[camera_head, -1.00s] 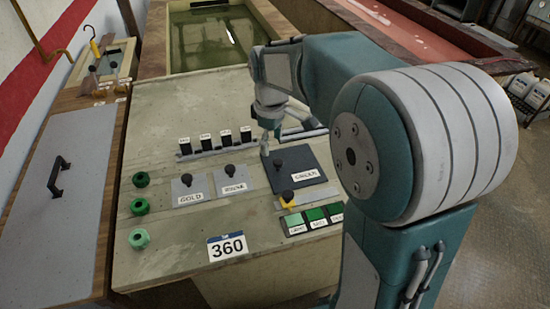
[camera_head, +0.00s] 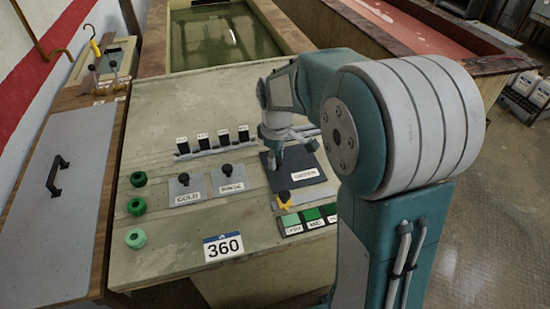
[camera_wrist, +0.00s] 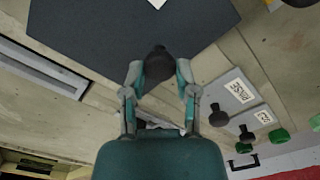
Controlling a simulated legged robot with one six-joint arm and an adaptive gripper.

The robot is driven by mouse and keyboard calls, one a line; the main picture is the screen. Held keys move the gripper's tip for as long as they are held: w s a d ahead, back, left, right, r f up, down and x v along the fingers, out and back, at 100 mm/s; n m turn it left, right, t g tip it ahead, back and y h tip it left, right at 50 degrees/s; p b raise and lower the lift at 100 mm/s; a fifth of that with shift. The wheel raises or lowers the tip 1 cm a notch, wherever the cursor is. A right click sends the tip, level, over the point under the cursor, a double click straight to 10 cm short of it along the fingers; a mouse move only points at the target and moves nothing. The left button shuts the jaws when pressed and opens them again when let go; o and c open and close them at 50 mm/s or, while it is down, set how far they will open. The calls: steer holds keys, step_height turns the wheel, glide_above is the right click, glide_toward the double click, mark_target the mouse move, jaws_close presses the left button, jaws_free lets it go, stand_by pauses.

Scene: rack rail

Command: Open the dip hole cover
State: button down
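A dark grey square cover (camera_head: 297,163) with a white label lies flat on the worn panel, right of two smaller light grey covers labelled GOLD (camera_head: 180,190) and RINSE (camera_head: 232,182). My gripper (camera_head: 275,168) is low over the dark cover and hides its knob in the head view. In the wrist view, the black knob (camera_wrist: 158,66) of the dark cover (camera_wrist: 95,35) stands between the fingertips of my open gripper (camera_wrist: 159,78). A gap shows at each side of the knob. How deep the knob sits between the fingers is hard to tell.
Several black switches (camera_head: 212,142) stand behind the small covers. A yellow handle (camera_head: 284,198) and green buttons (camera_head: 312,216) are close in front of the dark cover. Green knobs (camera_head: 137,206) line the left side. A tank of greenish liquid (camera_head: 215,38) is behind the panel.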

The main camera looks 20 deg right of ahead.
steer(key=d, duration=1.3)
steer(key=shift+s+f, duration=0.25)
steer(key=shift+s, duration=0.05)
steer(key=shift+a, duration=0.15)
steer(key=shift+c, duration=1.9)
jaws_free()
steer(key=shift+a, duration=0.1)
steer(key=shift+r, duration=0.1)
steer(key=shift+w, duration=0.1)
steer(key=shift+r, duration=0.2)
step_height(320, 180, up, 12)
steer(key=shift+f, duration=0.25)
